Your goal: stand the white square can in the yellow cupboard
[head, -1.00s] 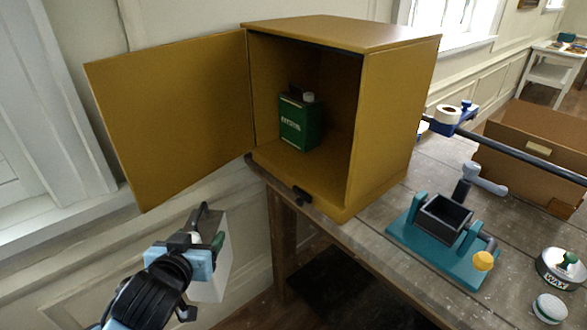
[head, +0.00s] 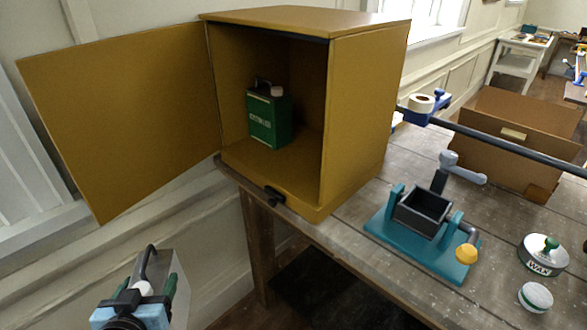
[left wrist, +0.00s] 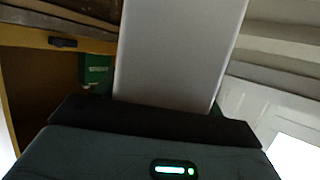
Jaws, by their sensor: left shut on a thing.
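The yellow cupboard (head: 365,120) stands on the workbench with its door (head: 120,110) swung wide open to the left. A green can (head: 269,118) stands upright inside, on the left half of the cupboard floor. My left gripper (head: 145,292) is shut on the white square can (head: 178,298), which has a dark handle and white cap. The can is held low, in front of the bench and below the open door. In the left wrist view the can's pale side (left wrist: 178,50) fills the middle, and the green can (left wrist: 96,70) shows behind it. My right gripper is not in view.
The cupboard floor right of the green can is free. A dark latch (head: 275,195) sits at the cupboard's front edge. A teal vise-like stand (head: 425,245), a wax tin (head: 543,256), a smaller round tin (head: 535,297) and a brown box (head: 510,140) occupy the bench to the right.

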